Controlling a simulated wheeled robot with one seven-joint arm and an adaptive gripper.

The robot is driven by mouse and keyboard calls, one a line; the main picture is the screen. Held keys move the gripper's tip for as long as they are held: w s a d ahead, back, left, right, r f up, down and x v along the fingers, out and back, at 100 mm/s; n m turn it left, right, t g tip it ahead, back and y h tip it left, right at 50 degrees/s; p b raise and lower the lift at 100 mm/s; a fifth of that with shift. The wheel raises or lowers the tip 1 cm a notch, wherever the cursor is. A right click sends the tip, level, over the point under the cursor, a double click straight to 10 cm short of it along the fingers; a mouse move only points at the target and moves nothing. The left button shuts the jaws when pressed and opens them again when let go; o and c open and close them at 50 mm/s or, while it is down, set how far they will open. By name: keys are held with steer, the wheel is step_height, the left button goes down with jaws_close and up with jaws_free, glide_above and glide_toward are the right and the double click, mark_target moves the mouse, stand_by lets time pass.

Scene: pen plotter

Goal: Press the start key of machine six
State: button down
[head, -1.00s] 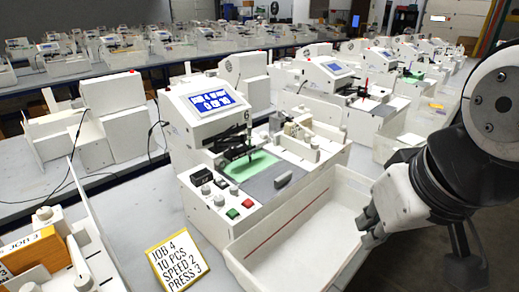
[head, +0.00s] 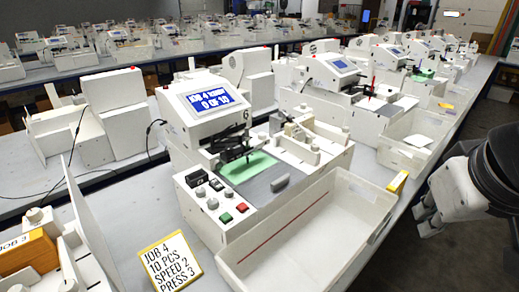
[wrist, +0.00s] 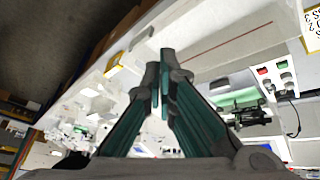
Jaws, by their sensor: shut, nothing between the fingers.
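Machine six (head: 205,150), a white plotter marked 6, stands on the bench in the middle of the head view. Its blue screen (head: 213,101) shows "JOB 4" and "0 OF 10". Its front panel has a green key (head: 225,218), a red key (head: 242,207), grey knobs and black switches. The green key (wrist: 282,65) and red key (wrist: 263,71) also show in the wrist view. A yellow-edged card (head: 168,264) reads "JOB 4, 10 PCS, SPEED 2, PRESS 3". My gripper (head: 424,222) is shut and empty, right of the machine and apart from the keys.
A white open tray (head: 352,205) lies between the machine and my gripper. A small yellow object (head: 398,182) lies by the tray's right rim. An orange block (head: 27,250) is in the front left machine. More plotters line the benches behind.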

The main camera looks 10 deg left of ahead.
steer(key=w+a+r+n+t+p, duration=0.25)
steer(key=w+n, duration=0.25)
steer(key=w, duration=0.6)
steer(key=w+a+n+t+y+p, duration=0.1)
steer(key=w+a+n+p, duration=0.1)
steer(key=w+a+n, duration=0.5)
steer(key=n+g+y+p, duration=0.4)
steer(key=n+y, duration=0.4)
glide_above(224, 218)
step_height(224, 218, down, 12)
steer(key=shift+f, duration=0.25)
steer(key=shift+f, duration=0.1)
steer(key=shift+f+b, duration=1)
steer(key=shift+f, duration=3.3)
steer(key=shift+f, duration=0.1)
steer(key=shift+f, duration=0.3)
